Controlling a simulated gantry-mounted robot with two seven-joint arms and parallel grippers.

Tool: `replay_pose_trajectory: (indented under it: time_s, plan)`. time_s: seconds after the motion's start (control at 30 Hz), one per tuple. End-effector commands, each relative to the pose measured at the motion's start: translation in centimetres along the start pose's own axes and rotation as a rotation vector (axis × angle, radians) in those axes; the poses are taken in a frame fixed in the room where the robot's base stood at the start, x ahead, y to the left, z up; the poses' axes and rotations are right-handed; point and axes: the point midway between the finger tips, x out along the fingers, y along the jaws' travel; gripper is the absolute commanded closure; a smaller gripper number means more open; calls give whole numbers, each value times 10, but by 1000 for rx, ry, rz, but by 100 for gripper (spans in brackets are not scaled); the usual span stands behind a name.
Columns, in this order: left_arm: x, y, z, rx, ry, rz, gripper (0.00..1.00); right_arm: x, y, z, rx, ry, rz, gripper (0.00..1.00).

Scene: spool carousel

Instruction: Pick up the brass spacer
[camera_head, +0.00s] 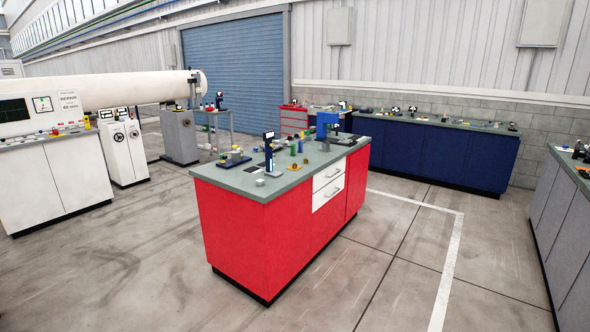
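I cannot make out the brass spacer for certain; the small items are too tiny to tell apart. A small yellow-orange item (293,167) lies on the grey top of the red workbench (262,232), near its front edge, but I cannot tell what it is. Neither of my grippers nor arms shows in this view.
The red bench carries a dark upright device (269,153) and a blue machine (327,126). A long blue cabinet bench (425,155) stands behind, a grey one (566,210) at right, and white cabinets (55,182) at left. The floor around the red bench is clear.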

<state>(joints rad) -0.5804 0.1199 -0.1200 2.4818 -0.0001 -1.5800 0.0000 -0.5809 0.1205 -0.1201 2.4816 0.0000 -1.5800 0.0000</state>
Motion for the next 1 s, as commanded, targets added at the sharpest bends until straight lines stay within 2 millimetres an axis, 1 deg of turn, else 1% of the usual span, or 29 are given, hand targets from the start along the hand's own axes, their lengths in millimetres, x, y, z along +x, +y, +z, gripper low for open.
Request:
replay_pose_trajectory:
  time_s: [0.47, 0.63, 1.0]
  plan:
    - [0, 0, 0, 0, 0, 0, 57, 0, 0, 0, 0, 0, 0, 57]
    - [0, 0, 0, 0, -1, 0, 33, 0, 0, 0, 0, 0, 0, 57]
    - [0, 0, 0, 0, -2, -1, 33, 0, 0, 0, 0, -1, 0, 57]
